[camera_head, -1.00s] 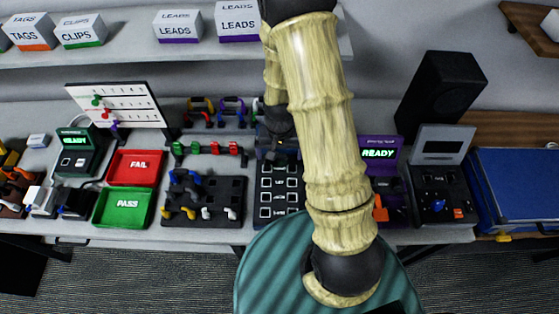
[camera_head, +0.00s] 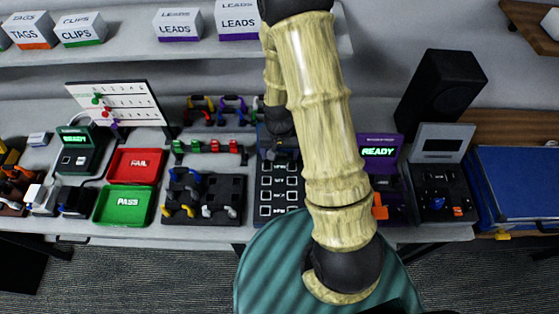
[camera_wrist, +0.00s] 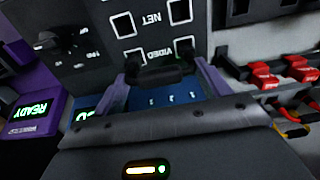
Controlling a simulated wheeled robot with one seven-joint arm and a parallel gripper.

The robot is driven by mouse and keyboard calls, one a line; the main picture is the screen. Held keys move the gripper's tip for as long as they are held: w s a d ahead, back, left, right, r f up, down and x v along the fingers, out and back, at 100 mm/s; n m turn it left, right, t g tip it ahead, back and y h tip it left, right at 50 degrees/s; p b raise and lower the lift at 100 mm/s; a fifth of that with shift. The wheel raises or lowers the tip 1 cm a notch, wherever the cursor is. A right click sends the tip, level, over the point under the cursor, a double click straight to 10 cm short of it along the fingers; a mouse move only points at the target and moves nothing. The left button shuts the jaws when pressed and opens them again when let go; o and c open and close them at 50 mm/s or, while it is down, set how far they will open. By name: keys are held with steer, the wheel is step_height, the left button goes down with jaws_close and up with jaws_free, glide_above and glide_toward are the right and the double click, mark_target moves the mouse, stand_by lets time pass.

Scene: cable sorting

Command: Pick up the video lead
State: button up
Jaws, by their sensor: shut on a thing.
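In the head view my gripper (camera_head: 278,148) is small and mostly hidden by my arm, above the top of the labelled socket panel (camera_head: 279,190).
Left of the panel is a black rack (camera_head: 222,188) with coloured leads. Further left are the red FAIL tray (camera_head: 136,165) and green PASS tray (camera_head: 125,204). Right of my arm stand a purple READY device (camera_head: 378,152) and a grey-lidded box (camera_head: 441,145).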

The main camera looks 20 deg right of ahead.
steer(key=shift+r, duration=0.2)
steer(key=shift+c, duration=0.4)
steer(key=shift+w+r, duration=0.1)
steer(key=shift+r, duration=0.15)
step_height(320, 180, up, 9)
steer(key=shift+r+b, duration=0.1)
steer(key=shift+b, duration=0.85)
step_height(320, 180, up, 3)
steer(key=p, duration=0.3)
